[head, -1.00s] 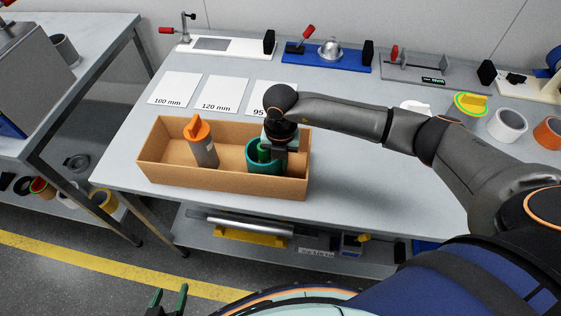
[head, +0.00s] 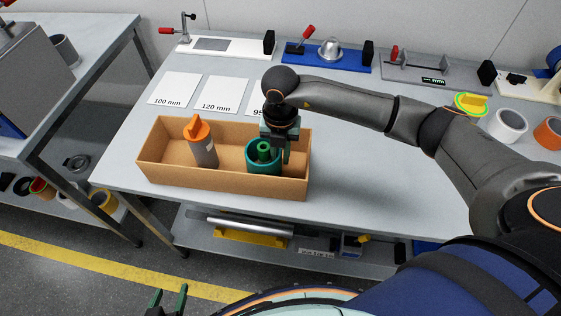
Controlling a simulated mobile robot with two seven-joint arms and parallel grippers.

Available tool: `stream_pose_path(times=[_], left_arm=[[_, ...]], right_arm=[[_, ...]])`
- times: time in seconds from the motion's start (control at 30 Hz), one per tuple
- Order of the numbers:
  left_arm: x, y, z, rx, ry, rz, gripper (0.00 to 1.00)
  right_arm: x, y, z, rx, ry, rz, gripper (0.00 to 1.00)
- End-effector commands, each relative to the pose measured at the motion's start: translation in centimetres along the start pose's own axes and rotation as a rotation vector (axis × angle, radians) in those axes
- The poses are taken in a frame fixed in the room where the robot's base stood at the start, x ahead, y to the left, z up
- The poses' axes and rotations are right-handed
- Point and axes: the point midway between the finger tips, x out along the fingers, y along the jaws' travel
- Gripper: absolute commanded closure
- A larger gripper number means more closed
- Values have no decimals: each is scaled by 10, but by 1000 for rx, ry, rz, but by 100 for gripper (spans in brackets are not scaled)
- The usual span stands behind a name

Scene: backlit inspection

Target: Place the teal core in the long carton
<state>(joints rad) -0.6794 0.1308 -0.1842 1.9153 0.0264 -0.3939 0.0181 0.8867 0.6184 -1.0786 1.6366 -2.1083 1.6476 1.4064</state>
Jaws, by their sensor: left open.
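The long carton (head: 222,182) is an open brown box near the table's front left. The teal core (head: 263,166), a short ring with a green knob (head: 263,149) in its middle, sits upright inside the carton's right part. My left gripper (head: 169,298) is open and empty at the bottom of the view, below the table.
A grey cylinder (head: 205,153) with an orange knob stands in the carton's left part. White labelled cards (head: 222,94) lie behind the carton. Fixtures line the back edge, and white (head: 506,125) and orange rolls stand at the right. The tabletop right of the carton is clear.

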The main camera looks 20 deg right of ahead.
Motion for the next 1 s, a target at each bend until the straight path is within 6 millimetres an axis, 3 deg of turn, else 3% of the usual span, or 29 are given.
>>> stream_pose_path(times=[0.2, 0.4, 1.0], left_arm=[[3, 0, 4, 0, 0, 0, 36], [5, 0, 5, 0, 0, 0, 36], [5, -1, 5, 0, -1, 0, 36]], right_arm=[[-48, 0, 1, 1, -5, 3, 80], [-74, 0, 1, 1, -2, 2, 80], [-81, 0, 0, 1, -1, -1, 80]])
